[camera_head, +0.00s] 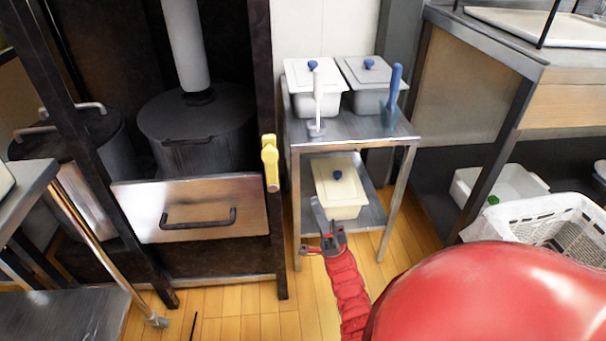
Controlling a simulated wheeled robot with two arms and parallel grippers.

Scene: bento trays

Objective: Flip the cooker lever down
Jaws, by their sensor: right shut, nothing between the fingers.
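The cooker (200,118) stands at the left, a dark frame with large lidded pots inside. The yellow lever (270,162) is on its right front post, its rounded end lower in the picture than its upper part. My right gripper (319,208) is at the end of the red arm, shut and empty. It is to the right of the lever and lower in the picture, apart from it, in front of the small metal cart. My left gripper is not in view.
The metal cart (350,141) beside the cooker holds lidded containers and upright white and blue tools. A steel panel with a black handle (198,218) fronts the cooker. A white basket (540,222) is at the right. Wooden floor shows between.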

